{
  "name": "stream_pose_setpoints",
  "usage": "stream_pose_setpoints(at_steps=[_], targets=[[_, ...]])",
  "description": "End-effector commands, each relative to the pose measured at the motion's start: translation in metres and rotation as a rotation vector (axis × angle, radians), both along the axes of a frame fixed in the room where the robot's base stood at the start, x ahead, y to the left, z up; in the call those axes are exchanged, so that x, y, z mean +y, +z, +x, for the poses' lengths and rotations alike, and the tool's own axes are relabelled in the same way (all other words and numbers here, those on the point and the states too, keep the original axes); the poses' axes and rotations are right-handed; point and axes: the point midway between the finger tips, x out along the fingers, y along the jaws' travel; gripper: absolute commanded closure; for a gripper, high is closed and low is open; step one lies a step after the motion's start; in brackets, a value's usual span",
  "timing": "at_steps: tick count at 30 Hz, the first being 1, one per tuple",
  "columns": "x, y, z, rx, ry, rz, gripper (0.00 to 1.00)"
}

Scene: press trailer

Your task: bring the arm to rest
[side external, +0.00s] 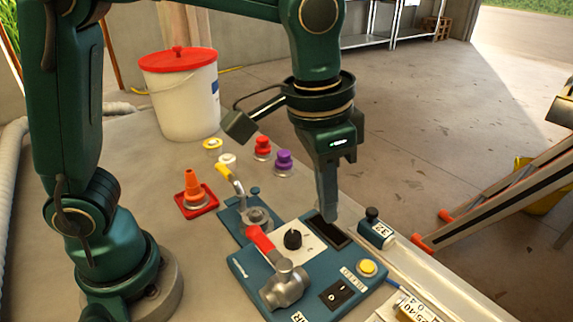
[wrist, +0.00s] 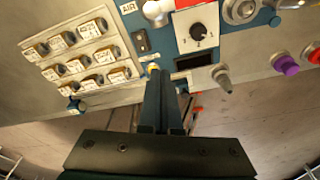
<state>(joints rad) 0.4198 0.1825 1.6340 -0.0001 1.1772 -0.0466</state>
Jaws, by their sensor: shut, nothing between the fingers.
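My gripper (side external: 328,212) points down above the far edge of a blue control panel (side external: 248,277), near its dark display window (side external: 328,232). Its fingers are together with nothing between them. The gripper also shows in the wrist view (wrist: 163,75), with its fingertips close to a yellow button (wrist: 153,68). I cannot tell exactly how high the fingertips are above the panel.
The panel carries a red-handled valve (side external: 280,275), a black knob (side external: 292,239) and a black rocker switch (side external: 336,295). Numbered blocks (wrist: 85,55) sit left in the wrist view.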

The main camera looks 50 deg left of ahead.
Motion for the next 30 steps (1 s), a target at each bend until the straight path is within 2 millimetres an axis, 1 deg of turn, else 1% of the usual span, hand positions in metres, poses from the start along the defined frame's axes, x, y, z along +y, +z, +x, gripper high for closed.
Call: stream_pose_setpoints(at_steps=[1, 3, 6, 9, 11, 15, 20, 24, 30], targets=[[0.016, 0.013, -0.003, -0.039, 0.046, -0.016, 1.0], [0.033, 0.023, -0.009, -0.083, 0.096, -0.031, 1.0], [0.056, 0.034, -0.021, -0.144, 0.165, -0.048, 1.0], [0.076, 0.038, -0.036, -0.205, 0.23, -0.059, 1.0], [0.087, 0.038, -0.046, -0.24, 0.268, -0.063, 1.0], [0.105, 0.03, -0.067, -0.309, 0.34, -0.066, 1.0], [0.115, 0.012, -0.085, -0.348, 0.383, -0.061, 1.0], [0.115, -0.002, -0.092, -0.333, 0.376, -0.057, 1.0], [0.114, -0.003, -0.092, -0.332, 0.375, -0.056, 1.0]])
